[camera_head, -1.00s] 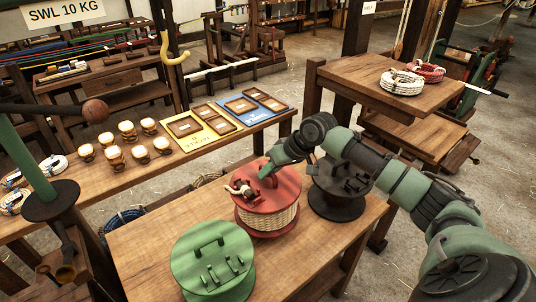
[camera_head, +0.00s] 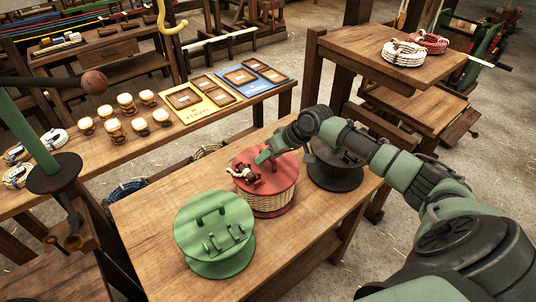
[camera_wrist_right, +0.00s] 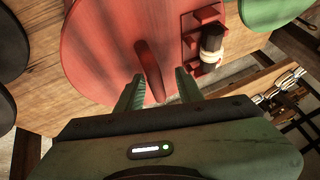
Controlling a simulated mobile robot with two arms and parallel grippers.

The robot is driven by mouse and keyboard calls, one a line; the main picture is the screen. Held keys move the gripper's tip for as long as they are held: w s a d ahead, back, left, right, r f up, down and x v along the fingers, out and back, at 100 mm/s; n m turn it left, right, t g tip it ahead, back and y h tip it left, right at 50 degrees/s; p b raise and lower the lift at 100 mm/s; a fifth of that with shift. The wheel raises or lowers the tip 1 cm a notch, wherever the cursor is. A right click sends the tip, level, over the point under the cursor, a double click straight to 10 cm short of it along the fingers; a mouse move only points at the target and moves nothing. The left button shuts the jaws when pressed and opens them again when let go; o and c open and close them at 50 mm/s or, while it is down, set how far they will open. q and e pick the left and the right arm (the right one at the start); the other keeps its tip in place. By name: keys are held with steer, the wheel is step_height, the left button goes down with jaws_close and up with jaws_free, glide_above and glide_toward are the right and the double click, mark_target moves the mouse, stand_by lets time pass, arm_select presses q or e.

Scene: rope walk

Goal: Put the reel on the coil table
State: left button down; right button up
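The red reel (camera_head: 265,180), wound with pale rope, stands upright on the wooden table in the middle. Its top has a raised red handle, seen in the right wrist view (camera_wrist_right: 149,70), and a small bracket holding a dark, pale-banded piece (camera_wrist_right: 211,45). My right gripper (camera_head: 266,154) is at the handle from above. In the wrist view its green fingers (camera_wrist_right: 160,88) stand open on either side of the handle, with gaps visible. The coil table (camera_head: 345,58) at the back right carries a white rope coil (camera_head: 404,53) and a red one (camera_head: 428,42). My left gripper is out of view.
A green reel (camera_head: 213,230) stands in front of the red reel, and a dark reel (camera_head: 335,165) right beside it. The coil table's near left part is bare. A long bench (camera_head: 165,153) behind holds several small spools and yellow and blue boards.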

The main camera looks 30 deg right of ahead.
steer(key=shift+r, duration=0.15)
steer(key=b+v, duration=0.2)
steer(key=v, duration=1)
steer(key=shift+s+d, duration=0.1)
